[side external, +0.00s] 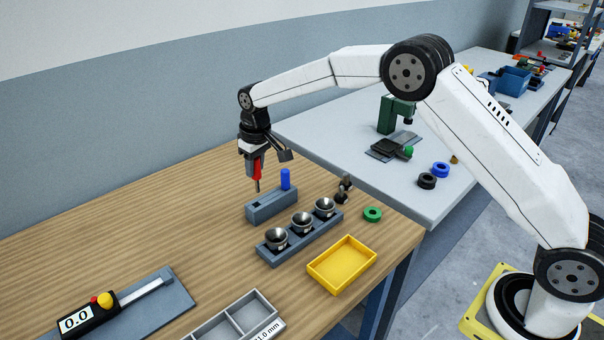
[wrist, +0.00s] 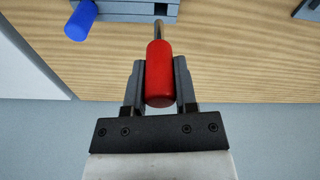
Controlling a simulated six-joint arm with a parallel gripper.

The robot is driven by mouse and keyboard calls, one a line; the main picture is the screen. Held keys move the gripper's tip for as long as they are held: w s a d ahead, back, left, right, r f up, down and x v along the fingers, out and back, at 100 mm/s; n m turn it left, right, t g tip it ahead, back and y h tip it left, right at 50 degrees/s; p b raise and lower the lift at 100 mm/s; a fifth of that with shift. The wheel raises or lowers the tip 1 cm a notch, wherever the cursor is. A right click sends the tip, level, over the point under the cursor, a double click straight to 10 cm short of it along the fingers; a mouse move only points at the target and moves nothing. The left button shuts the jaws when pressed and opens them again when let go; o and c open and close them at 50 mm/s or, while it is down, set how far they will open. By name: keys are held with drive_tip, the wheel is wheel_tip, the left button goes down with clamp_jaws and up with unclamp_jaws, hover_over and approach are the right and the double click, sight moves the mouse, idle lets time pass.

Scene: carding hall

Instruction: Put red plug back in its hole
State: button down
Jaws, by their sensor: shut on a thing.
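The red plug (wrist: 159,75) is held between the two fingers of my gripper (wrist: 159,82), with its grey metal pin pointing away from the wrist. In the side view the red plug (side external: 257,168) hangs upright from my gripper (side external: 253,160), its pin pointing down. It is above and just beyond the left end of a grey block (side external: 272,206). A blue plug (side external: 286,179) stands upright at the right part of that block. A dark opening shows on the block's top.
A grey rack (side external: 290,241) with several metal cups stands in front of the block. A gauge (side external: 90,314) is at lower left. The wooden table's left side is clear.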

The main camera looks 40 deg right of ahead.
drive_tip(key=shift+w+a, duration=0.25)
drive_tip(key=shift+w, duration=0.15)
drive_tip(key=shift+f, duration=0.1)
drive_tip(key=shift+f, duration=3.9)
drive_tip(key=shift+f, duration=0.35)
drive_tip(key=shift+c, duration=2)
unclamp_jaws()
drive_tip(key=shift+r, duration=0.15)
drive_tip(key=r, duration=0.4)
drive_tip(key=s+r, duration=0.1)
drive_tip(key=r, duration=0.7)
drive_tip(key=shift+s+d+r, duration=0.15)
drive_tip(key=shift+s+r, duration=0.05)
drive_tip(key=shift+s, duration=0.05)
